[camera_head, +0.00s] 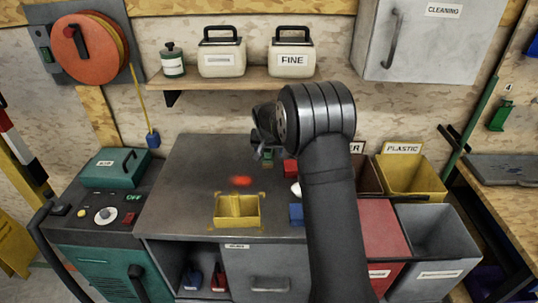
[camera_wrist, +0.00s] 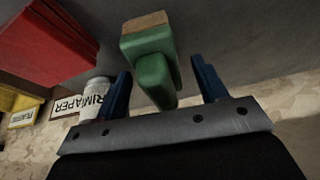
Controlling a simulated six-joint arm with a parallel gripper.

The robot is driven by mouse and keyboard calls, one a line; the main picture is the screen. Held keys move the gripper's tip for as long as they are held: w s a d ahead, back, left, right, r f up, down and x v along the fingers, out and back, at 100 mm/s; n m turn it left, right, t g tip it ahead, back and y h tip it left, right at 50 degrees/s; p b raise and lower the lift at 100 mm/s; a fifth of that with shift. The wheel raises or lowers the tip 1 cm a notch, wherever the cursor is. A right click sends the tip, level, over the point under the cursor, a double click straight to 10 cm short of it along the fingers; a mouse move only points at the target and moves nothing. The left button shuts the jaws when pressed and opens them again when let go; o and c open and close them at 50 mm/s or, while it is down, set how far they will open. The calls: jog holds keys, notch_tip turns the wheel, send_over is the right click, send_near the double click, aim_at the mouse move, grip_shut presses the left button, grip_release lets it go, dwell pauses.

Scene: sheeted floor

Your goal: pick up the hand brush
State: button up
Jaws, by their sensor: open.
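A green piece with a tan, bristle-like block at one end, which looks like the hand brush (camera_wrist: 155,75), lies on the dark bench top in the wrist view. My gripper (camera_wrist: 165,80) is open, with one blue finger on each side of its green part. I cannot tell whether either finger touches it. In the head view my gripper (camera_head: 262,152) is low over the back of the bench, partly hidden by my wrist. Only a small bit of green shows there, too small to make out.
On the bench (camera_head: 185,185) stand a yellow divided tray (camera_head: 237,212), a red block (camera_head: 290,169) and a blue block (camera_head: 296,213). A red glow marks the bench behind the tray. Bins, one yellow (camera_head: 410,175), stand at the right. A shelf (camera_head: 230,80) hangs above.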

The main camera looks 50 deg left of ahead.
jog(key=shift+w+a+f, duration=0.15)
jog(key=shift+f, duration=0.3)
jog(key=c, duration=1.1)
jog(key=shift+r, duration=0.1)
notch_tip(320, 180, up, 10)
jog(key=shift+f, duration=0.1)
